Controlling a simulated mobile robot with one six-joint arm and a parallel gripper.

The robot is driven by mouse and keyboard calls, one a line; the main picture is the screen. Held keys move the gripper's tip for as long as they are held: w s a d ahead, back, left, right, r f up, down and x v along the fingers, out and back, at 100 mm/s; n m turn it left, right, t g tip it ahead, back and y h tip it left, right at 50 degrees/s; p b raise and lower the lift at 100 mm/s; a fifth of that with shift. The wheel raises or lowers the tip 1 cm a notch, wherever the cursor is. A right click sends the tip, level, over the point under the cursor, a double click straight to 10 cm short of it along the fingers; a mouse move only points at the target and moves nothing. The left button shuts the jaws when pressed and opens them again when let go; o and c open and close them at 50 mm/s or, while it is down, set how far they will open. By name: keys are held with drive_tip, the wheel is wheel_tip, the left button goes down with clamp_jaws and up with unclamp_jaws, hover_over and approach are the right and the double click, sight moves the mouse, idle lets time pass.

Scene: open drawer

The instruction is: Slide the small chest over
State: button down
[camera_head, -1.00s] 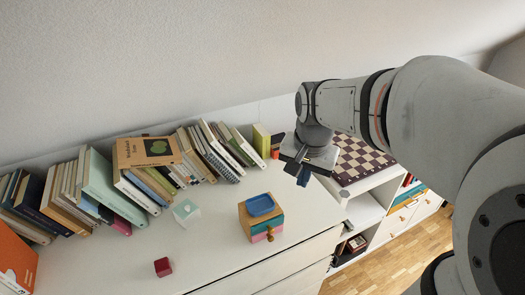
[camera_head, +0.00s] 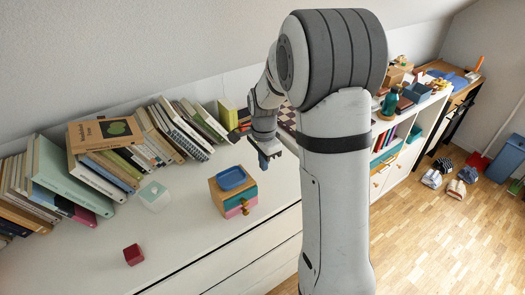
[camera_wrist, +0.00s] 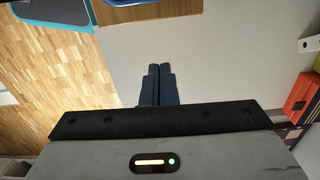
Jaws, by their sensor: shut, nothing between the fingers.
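The small chest (camera_head: 222,200) stands upright on the white dresser top, with a wooden body, teal and pink drawer fronts and a round knob. A blue tray (camera_head: 231,178) lies on its top. My gripper (camera_head: 264,163) is just right of and behind the chest, pointing down, with a visible gap between them in the head view. In the wrist view my gripper (camera_wrist: 156,82) has its two dark fingers together, with nothing between them. The chest's wooden top (camera_wrist: 128,14) shows at the upper edge there, cut off by the frame.
Leaning books (camera_head: 100,160) line the wall behind. A pale mint box (camera_head: 154,195) and a dark red cube (camera_head: 133,254) stand left of the chest, with clear dresser top (camera_head: 185,235) between. The dresser's front edge is close to the chest. A checkered board (camera_head: 287,117) lies behind my arm.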

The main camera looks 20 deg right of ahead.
wheel_tip(320, 180, down, 2)
drive_tip(key=shift+f, duration=0.1)
drive_tip(key=a, duration=0.1)
drive_tip(key=s+a, duration=0.1)
drive_tip(key=a, duration=0.1)
drive_tip(key=shift+f, duration=0.1)
drive_tip(key=shift+a+p, duration=0.3)
drive_tip(key=shift+a, duration=0.15)
